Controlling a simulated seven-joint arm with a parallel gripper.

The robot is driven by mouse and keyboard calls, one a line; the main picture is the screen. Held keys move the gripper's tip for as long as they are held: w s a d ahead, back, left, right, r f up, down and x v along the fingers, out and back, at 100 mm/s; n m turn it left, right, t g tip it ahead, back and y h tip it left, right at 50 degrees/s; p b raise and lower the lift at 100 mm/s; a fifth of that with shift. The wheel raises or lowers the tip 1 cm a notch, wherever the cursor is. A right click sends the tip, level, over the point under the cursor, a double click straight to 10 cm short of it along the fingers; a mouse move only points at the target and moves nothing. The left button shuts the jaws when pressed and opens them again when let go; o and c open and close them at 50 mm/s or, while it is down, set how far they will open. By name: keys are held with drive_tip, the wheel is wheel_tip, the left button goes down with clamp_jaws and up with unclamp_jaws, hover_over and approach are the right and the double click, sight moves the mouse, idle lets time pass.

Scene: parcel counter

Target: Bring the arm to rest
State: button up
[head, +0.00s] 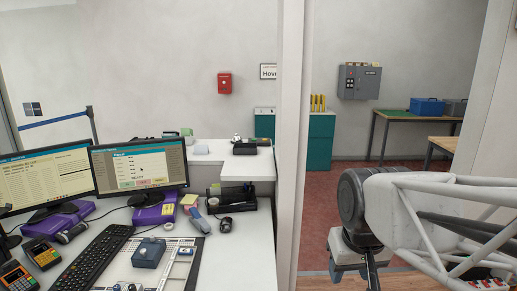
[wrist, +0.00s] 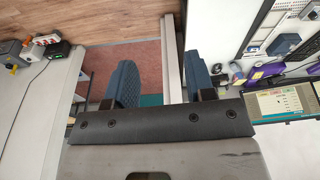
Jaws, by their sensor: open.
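My arm reaches in from the right edge of the head view, its white frame and dark round joint in front of the doorway. My gripper (wrist: 163,75) shows in the wrist view with two blue ribbed fingers set well apart. It is open, and nothing is between the fingers. Behind the fingers are the reddish floor (wrist: 146,50) and a pale upright post (wrist: 172,70). In the head view, my fingertips cannot be made out clearly.
A white counter (head: 245,262) at left holds two monitors (head: 138,166), a black keyboard (head: 92,259), card terminals (head: 42,254) and a blue box (head: 149,252). A pale post (head: 290,140) stands between counter and arm. A teal cabinet (head: 318,141) and wooden table (head: 400,120) stand behind.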

drive_tip(key=s+d+f, duration=0.1)
drive_tip(key=s+f, duration=0.1)
drive_tip(key=s, duration=0.4)
drive_tip(key=shift+d+f+m, duration=0.3)
drive_tip(key=shift+d+m, duration=0.05)
drive_tip(key=shift+m, duration=0.05)
idle(0.7)
